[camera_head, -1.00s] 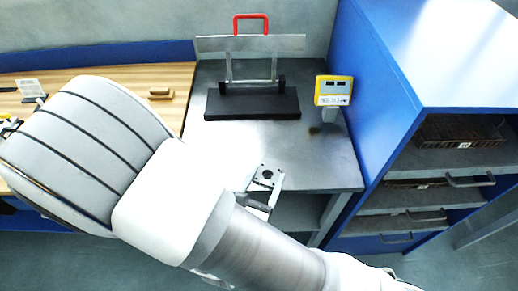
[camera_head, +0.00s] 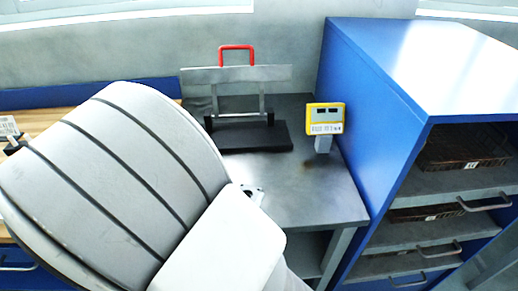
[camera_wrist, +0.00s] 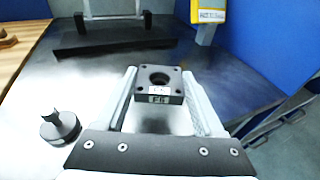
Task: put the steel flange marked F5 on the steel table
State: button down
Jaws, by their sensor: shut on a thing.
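The steel flange (camera_wrist: 174,98) is a dark square block with a round hole, corner holes and a small white label that is hard to read. My gripper (camera_wrist: 160,74) is shut on it, one finger on each side, in the wrist view. The steel table (camera_head: 315,195) is a grey metal top in the head view; its surface (camera_wrist: 235,85) also spreads around and beyond the flange in the wrist view. I cannot tell whether the flange touches it. In the head view my arm hides most of the gripper and flange.
A black stand with a metal frame and red handle (camera_head: 237,47) stands at the table's back. A yellow display (camera_head: 324,118) stands at the back right, beside a blue cabinet (camera_head: 375,110). A dark round knobbed part (camera_wrist: 60,126) is left of my gripper. The front right is clear.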

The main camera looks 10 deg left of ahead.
jog(key=shift+w+a+f, duration=0.35)
jog(key=shift+w+f, duration=0.05)
jog(key=shift+w, duration=0.15)
jog(key=shift+w+a+f, duration=0.3)
jog(key=shift+w+f, duration=0.1)
jog(key=shift+w, duration=0.1)
jog(key=shift+f+b, duration=0.45)
jog(key=shift+f, duration=1.45)
jog(key=shift+f, duration=0.2)
grip_release()
jog(key=shift+r, duration=0.1)
